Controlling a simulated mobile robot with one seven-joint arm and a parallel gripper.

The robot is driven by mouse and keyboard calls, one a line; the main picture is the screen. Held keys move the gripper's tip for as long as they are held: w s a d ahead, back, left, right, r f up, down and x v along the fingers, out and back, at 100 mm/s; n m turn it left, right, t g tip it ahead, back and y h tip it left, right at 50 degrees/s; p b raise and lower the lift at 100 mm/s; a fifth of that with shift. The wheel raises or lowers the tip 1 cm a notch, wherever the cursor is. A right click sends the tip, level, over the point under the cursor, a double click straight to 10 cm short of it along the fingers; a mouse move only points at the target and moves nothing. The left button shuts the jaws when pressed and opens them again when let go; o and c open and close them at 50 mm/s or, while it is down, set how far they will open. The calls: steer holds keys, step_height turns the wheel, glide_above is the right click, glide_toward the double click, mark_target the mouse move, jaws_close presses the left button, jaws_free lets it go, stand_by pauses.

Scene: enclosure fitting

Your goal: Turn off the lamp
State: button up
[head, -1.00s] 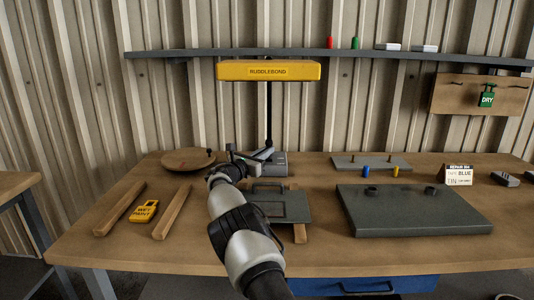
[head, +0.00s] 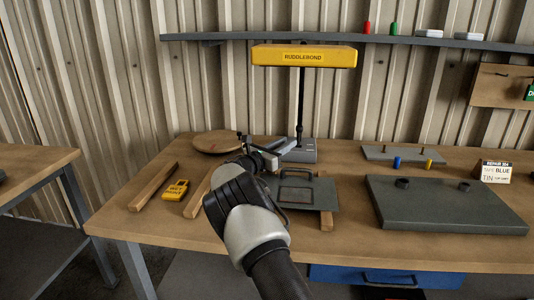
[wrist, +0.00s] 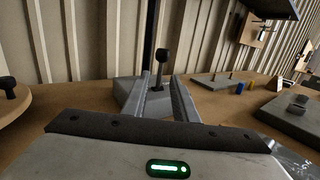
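The lamp has a yellow hood (head: 304,56) lettered RUDDLEBOND on a dark post, with a grey base (head: 304,152) on the bench. I cannot tell whether it is lit. In the wrist view, a small lever with a black knob (wrist: 162,55) stands up from the base (wrist: 126,89). My gripper (wrist: 160,90) is open, its two fingers apart and pointing at the base, with the lever seen in the gap between them. Whether the fingers reach around it or stop short is unclear. In the head view, my gripper (head: 280,149) is just left of the base.
A grey plate with a handle (head: 303,194) lies in front of the lamp. A large grey plate (head: 445,210) is to the right. A shelf (head: 400,42) runs along the wall behind.

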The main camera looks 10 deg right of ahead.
steer(key=p+v, duration=0.1)
steer(key=v, duration=1)
steer(key=shift+c, duration=0.5)
